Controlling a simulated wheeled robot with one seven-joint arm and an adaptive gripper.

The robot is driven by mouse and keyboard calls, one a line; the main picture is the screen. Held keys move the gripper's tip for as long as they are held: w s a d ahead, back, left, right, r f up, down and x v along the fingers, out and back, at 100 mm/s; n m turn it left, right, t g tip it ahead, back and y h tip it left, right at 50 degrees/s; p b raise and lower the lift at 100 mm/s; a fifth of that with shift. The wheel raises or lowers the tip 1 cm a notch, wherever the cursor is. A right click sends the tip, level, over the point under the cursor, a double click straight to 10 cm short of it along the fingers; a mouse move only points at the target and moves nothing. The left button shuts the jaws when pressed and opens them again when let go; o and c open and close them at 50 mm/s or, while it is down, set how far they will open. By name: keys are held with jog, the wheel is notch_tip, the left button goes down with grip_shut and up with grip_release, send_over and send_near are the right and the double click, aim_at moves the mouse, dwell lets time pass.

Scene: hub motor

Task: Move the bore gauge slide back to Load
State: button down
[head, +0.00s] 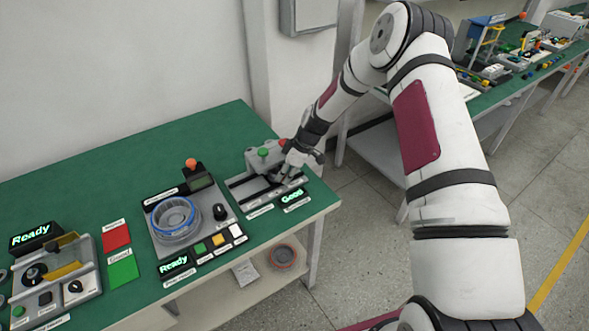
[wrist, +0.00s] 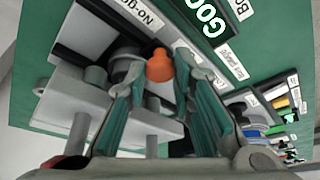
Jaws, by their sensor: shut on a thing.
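The bore gauge (head: 240,184) stands at the right end of the green table, a grey fixture with a dark rail and label plates. My gripper (head: 281,177) reaches down over its right part in the head view. In the wrist view my gripper (wrist: 160,78) has its fingers either side of an orange knob (wrist: 159,66) on the slide, and is shut on it. A "No-go" label (wrist: 138,14) is close to the fingertips. The green display (head: 292,195) reads "Good". The slide's exact place on the rail is partly hidden by my gripper.
A grey station with a blue ring (head: 174,217) and a "Ready" display (head: 174,265) stands left of the gauge. Red (head: 116,237) and green (head: 123,271) pads lie farther left. The table's right edge is close to the gauge.

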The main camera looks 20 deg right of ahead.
jog(key=s+a, duration=0.1)
jog(key=a, duration=0.3)
jog(key=s+a, duration=0.1)
jog(key=a, duration=0.3)
jog(key=s+a, duration=0.2)
jog(key=a, duration=0.2)
jog(key=shift+p, duration=0.3)
jog(key=c, duration=1.4)
grip_release()
jog(key=shift+o, duration=0.2)
jog(key=shift+r, duration=0.1)
jog(key=shift+d+r, duration=0.2)
jog(key=shift+r, duration=0.05)
jog(key=v, duration=1.1)
jog(key=shift+r, duration=0.1)
